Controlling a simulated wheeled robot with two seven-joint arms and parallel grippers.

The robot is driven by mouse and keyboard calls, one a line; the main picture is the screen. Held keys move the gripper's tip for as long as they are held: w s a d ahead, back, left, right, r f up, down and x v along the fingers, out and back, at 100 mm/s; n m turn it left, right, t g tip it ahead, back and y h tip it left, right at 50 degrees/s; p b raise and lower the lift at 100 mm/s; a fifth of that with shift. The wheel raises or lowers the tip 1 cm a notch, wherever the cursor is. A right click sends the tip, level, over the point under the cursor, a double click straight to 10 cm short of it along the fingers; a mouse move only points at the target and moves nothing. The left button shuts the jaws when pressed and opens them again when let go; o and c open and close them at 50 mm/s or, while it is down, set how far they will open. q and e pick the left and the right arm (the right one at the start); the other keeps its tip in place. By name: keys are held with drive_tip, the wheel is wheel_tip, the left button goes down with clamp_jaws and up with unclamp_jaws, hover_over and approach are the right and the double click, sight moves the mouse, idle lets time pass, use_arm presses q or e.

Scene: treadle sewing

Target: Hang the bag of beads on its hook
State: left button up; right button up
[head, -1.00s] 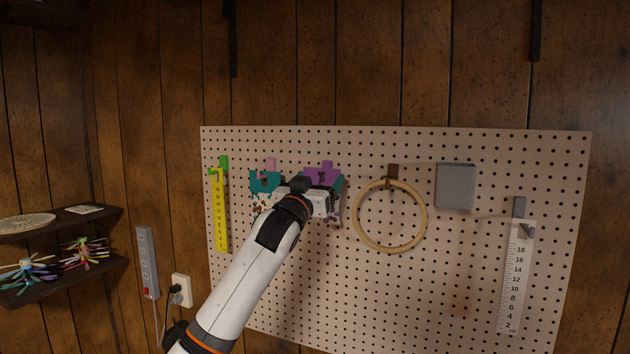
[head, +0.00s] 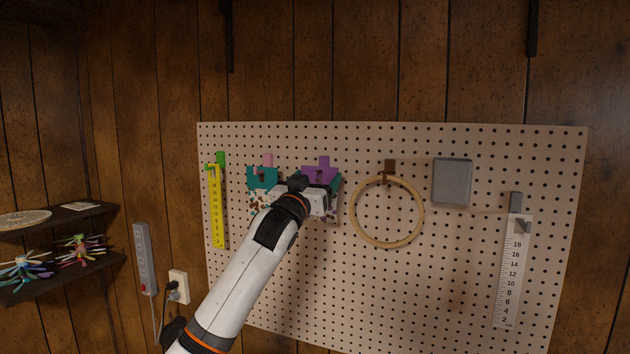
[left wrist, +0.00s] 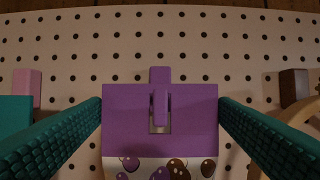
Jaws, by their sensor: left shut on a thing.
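The bag of beads has a purple header card (head: 318,175) with a slot, and a clear lower part with purple and brown beads. In the left wrist view the card (left wrist: 125,125) is between the teal fingers of my left gripper (left wrist: 160,128), which is shut on its side edges. The purple hook (head: 324,161) is on the pegboard. Its back plate shows above the card in the left wrist view (left wrist: 160,75), and its prong shows at the slot, seemingly through it. In the head view my wrist hides most of the bag. My right gripper is out of view.
On the pegboard (head: 450,270), a teal-topped bag (head: 258,182) hangs close on the left at a pink hook (head: 267,159). A wooden hoop (head: 420,222) hangs on the right. A yellow ruler (head: 216,215), grey block (head: 452,182) and white ruler (head: 510,275) are farther off.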

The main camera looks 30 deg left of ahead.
use_arm(q)
drive_tip(key=shift+f, duration=0.4)
drive_tip(key=o, duration=0.9)
drive_tip(key=b+v, duration=0.5)
drive_tip(key=v, duration=0.7)
drive_tip(key=shift+d+f, duration=0.1)
